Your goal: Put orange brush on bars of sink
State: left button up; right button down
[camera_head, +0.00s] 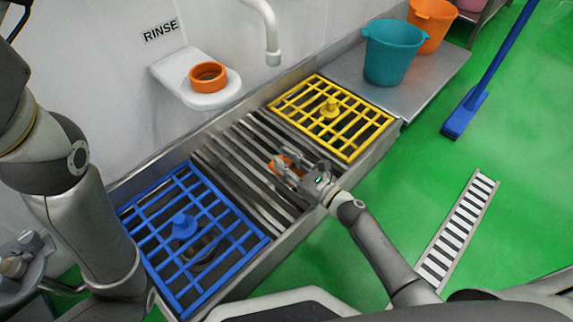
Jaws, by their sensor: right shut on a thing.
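The sink (300,221) is a long metal trough along the wall with grey metal bars (236,158) across its middle. My right gripper (288,169) is over these bars, shut on the orange brush (280,162). Only a small orange part of the brush shows between and beyond the fingers; the rest is hidden. The brush is at or just above the bars, and I cannot tell whether it touches them. My left arm comes in at the left edge, and its gripper is out of view.
A blue grid (160,228) lies left of the bars and a yellow grid (349,142) right, each with a knob. An orange ring (208,74) sits on a white wall shelf (176,68). A spout (272,42) hangs above. Teal (391,55) and orange buckets (433,20) stand at the back right.

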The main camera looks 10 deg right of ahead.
jog(key=shift+f, duration=0.15)
jog(key=c, duration=1.2)
grip_release()
jog(key=shift+c, duration=0.2)
